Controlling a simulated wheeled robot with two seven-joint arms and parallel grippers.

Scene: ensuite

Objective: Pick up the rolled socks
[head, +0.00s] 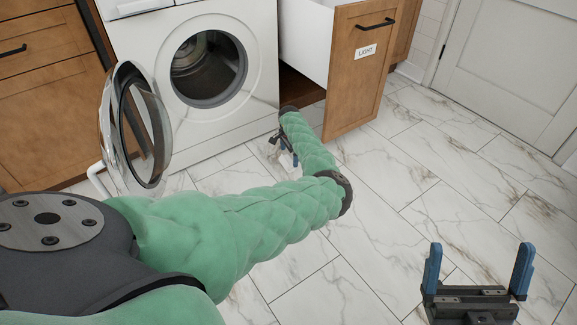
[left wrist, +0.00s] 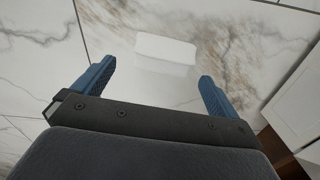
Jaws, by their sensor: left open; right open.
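A small white, rounded oblong thing (left wrist: 166,48) lies on the marble floor in the left wrist view, beyond and between my fingertips; I cannot tell for sure that it is the rolled socks. My left gripper (left wrist: 153,83) is open, with nothing between its blue fingers. In the head view my left gripper (head: 283,152) is low over the floor in front of the washer and beside the open drawer, partly hidden by my green-sleeved arm. My right gripper (head: 478,265) is open and empty above the floor at the lower right.
A white washing machine (head: 215,125) stands with its round door (head: 150,130) swung open to the left. A wooden drawer labelled LIGHT (head: 352,85) is pulled out on its right. Wooden cabinets (head: 45,110) stand at left. A white door (head: 505,65) is at back right. The right floor is clear.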

